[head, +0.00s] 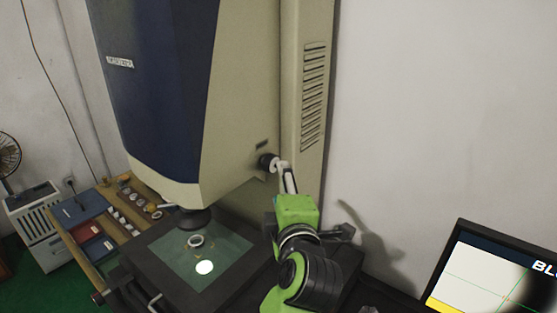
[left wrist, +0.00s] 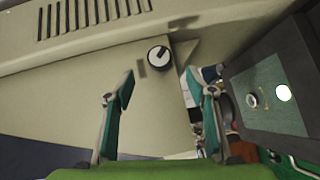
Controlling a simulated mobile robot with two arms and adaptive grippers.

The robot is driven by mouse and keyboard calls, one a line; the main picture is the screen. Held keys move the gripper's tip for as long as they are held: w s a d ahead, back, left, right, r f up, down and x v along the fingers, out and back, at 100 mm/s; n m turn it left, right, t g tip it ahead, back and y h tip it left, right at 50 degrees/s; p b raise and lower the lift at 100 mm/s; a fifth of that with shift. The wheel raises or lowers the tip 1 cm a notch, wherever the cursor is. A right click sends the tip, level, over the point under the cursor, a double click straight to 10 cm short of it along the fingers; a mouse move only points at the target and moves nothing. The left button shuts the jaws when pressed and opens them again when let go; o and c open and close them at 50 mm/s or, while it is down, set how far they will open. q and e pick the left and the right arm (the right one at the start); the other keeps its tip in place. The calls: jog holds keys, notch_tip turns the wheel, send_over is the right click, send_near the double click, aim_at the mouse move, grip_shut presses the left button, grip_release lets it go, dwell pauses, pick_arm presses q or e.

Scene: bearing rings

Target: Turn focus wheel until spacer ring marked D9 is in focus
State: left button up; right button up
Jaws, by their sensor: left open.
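The focus wheel (head: 266,161) is a dark knob on the side of the tall blue and beige machine. It also shows in the left wrist view as a black dial with a pale face (left wrist: 158,57). My left gripper (head: 279,167) is close to the wheel in the head view. In the left wrist view its two teal-padded fingers (left wrist: 160,84) are apart, with the wheel beyond and between their tips; nothing is held. A metal spacer ring (head: 196,240) lies on the glass stage (head: 232,248); no D9 mark is readable. My right gripper is not in view.
A monitor (head: 495,270) at the lower right shows a dark blurred shape, crosshair lines and cut-off text starting "BL". A bright light spot (head: 204,268) is on the stage. A wooden bench with small rings and boxes (head: 81,209) stands at left.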

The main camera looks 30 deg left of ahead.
aim_at(274, 166)
pick_arm(q)
jog(key=x, duration=0.1)
jog(key=p+x, duration=0.1)
jog(key=x, duration=0.3)
jog(key=shift+s+a+r+p, duration=0.3)
jog(key=shift+a+r, duration=0.05)
jog(key=p+x, duration=0.1)
jog(key=x, duration=0.5)
jog(key=shift+w+d+f, duration=0.1)
jog(key=shift+d+f, duration=0.1)
jog(key=shift+w+a, duration=0.25)
jog(key=shift+a, duration=0.05)
jog(key=shift+f, duration=0.1)
jog(key=c, duration=1.1)
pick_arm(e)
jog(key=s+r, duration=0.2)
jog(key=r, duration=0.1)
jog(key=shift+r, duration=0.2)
